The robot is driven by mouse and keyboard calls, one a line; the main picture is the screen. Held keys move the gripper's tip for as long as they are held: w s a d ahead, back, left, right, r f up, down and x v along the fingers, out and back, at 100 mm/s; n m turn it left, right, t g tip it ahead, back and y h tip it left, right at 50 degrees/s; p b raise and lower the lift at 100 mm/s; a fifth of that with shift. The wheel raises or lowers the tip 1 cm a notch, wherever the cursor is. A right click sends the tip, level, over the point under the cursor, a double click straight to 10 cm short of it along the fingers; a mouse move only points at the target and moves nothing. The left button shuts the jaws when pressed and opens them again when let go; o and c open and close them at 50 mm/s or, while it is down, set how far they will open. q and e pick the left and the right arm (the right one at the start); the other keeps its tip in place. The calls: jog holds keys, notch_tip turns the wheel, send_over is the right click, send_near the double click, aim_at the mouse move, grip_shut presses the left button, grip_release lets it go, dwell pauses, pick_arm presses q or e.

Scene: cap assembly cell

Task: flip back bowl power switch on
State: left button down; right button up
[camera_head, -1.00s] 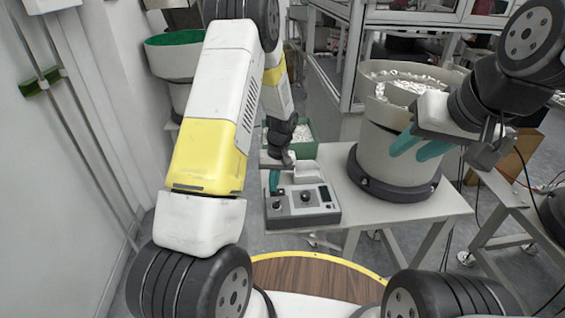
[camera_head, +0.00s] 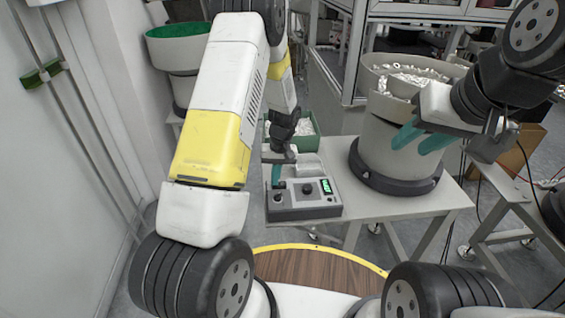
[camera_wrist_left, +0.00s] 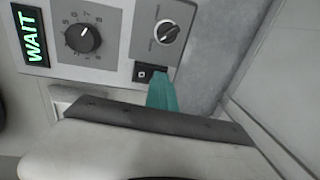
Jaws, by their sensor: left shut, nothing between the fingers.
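A grey control box (camera_head: 305,208) stands at the left of the table in the head view, with dark knobs and a lit green display (camera_head: 326,187). In the left wrist view the display (camera_wrist_left: 31,36) reads WAIT. A black rocker power switch (camera_wrist_left: 150,72) sits beside the knobs. My left gripper (camera_head: 276,176) is shut and empty at the box's left side. Its teal fingertips (camera_wrist_left: 162,90) are at the switch's edge and hide part of it; contact cannot be told. My right gripper (camera_head: 422,141) is open and empty in front of the bowl feeder (camera_head: 382,155).
The bowl feeder holds pale parts and stands on the grey table (camera_head: 412,202), right of the control box. A green bin (camera_head: 305,143) lies behind the box. Another feeder with a green bowl (camera_head: 178,50) stands at the back left. A white wall (camera_head: 60,170) is at left.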

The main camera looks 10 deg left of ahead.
pick_arm(q)
jog(key=shift+w+d, duration=0.1)
jog(key=shift+d, duration=0.6)
jog(key=shift+r, duration=0.1)
jog(key=shift+a, duration=0.1)
notch_tip(320, 180, up, 14)
jog(key=a, duration=0.1)
jog(key=shift+s+a, duration=0.2)
jog(key=shift+a, duration=0.1)
